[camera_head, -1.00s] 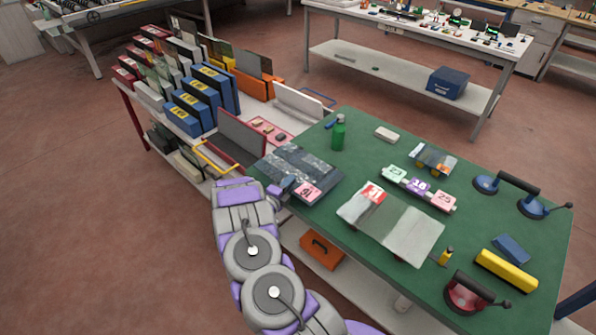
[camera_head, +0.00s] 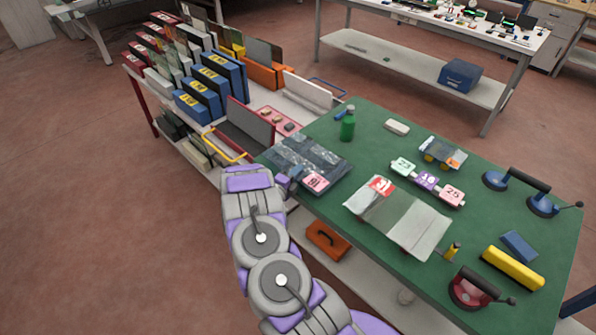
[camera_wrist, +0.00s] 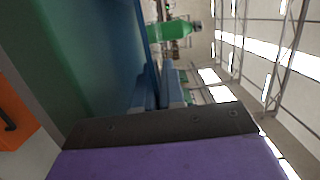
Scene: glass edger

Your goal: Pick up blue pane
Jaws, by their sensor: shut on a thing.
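The blue pane (camera_head: 312,155) looks dark grey-blue and see-through, with pale reflections, in the head view. It is at the left end of the green table, with a pink number tag (camera_head: 315,181) at its near edge. In the wrist view the pane (camera_wrist: 112,45) shows as a large blue sheet seen nearly along its face. My gripper (camera_head: 294,180) is at the pane's near left edge, shut on it. In the wrist view the fingers (camera_wrist: 160,88) close around the pane's edge. I cannot tell whether the pane touches the table.
A green bottle (camera_head: 347,126) stands behind the pane. A clear pane with a red tag (camera_head: 399,216) lies to its right. Number blocks (camera_head: 427,181), suction lifters (camera_head: 530,192) and a yellow bar (camera_head: 513,268) occupy the right. A rack of panes (camera_head: 215,95) stands left.

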